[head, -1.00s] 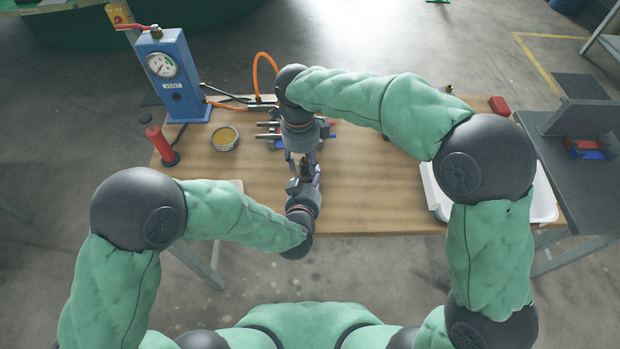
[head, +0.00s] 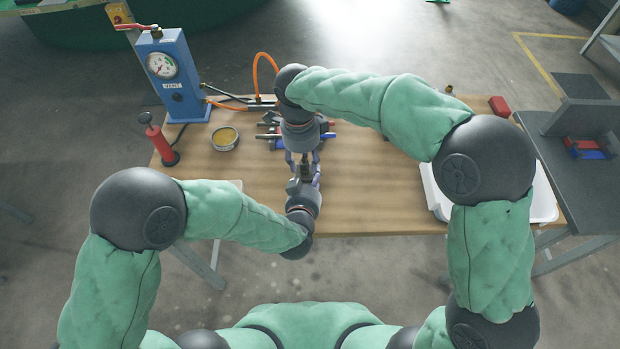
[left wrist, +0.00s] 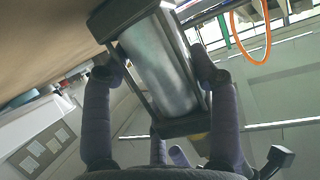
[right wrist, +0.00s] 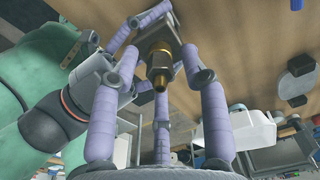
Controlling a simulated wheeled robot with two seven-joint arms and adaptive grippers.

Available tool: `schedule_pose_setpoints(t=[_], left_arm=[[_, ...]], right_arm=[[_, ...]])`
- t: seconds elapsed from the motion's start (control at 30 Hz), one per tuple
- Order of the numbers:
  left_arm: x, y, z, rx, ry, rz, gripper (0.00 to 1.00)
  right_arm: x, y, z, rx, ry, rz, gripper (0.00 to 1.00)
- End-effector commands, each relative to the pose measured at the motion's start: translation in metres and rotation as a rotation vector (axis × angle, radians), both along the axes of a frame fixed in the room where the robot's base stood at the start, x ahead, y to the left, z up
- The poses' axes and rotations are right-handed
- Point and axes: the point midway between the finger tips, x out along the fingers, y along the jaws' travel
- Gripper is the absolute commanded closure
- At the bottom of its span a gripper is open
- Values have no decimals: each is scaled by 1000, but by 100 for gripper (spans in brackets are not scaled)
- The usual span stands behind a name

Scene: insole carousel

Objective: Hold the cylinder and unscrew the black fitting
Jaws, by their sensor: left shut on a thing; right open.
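The silver cylinder (left wrist: 160,62) with dark end plates lies between the fingers of my left gripper (left wrist: 155,75) in the left wrist view. That gripper is shut on it. In the head view my left gripper (head: 304,181) is low and my right gripper (head: 302,160) faces it from above. A dark fitting with a brass-coloured part (right wrist: 159,68) stands between the fingers of my right gripper (right wrist: 158,75) in the right wrist view. These fingers are open around it, and I cannot tell whether any touches it. The cylinder is mostly hidden in the head view.
A blue gauge stand (head: 178,85), a red hand pump (head: 160,145) and a round tin (head: 225,138) are on the left of the wooden table (head: 380,200). Blue and red parts (head: 270,128) lie behind the grippers. A white tray (head: 437,203) is at the right.

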Motion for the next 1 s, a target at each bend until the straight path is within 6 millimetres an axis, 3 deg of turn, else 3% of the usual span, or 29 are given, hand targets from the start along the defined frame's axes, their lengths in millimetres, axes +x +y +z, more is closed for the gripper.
schedule_pose_setpoints(t=[0.03, 0.2, 0.37, 0.63, 1.0], left_arm=[[-6, 1, -10, 6, 25, -4, 91], [-6, 1, -10, 6, 25, -4, 91], [-6, 1, -10, 6, 25, -4, 91], [-6, 1, -10, 6, 25, -4, 91], [-6, 1, -10, 6, 24, -4, 91]], right_arm=[[0, 0, -1, 0, 0, 6, 55], [0, 0, -1, 0, 0, 6, 55], [0, 0, -1, 0, 0, 5, 100], [0, 0, 0, 0, 1, 48, 100], [0, 0, -1, 1, 20, 444, 100]])
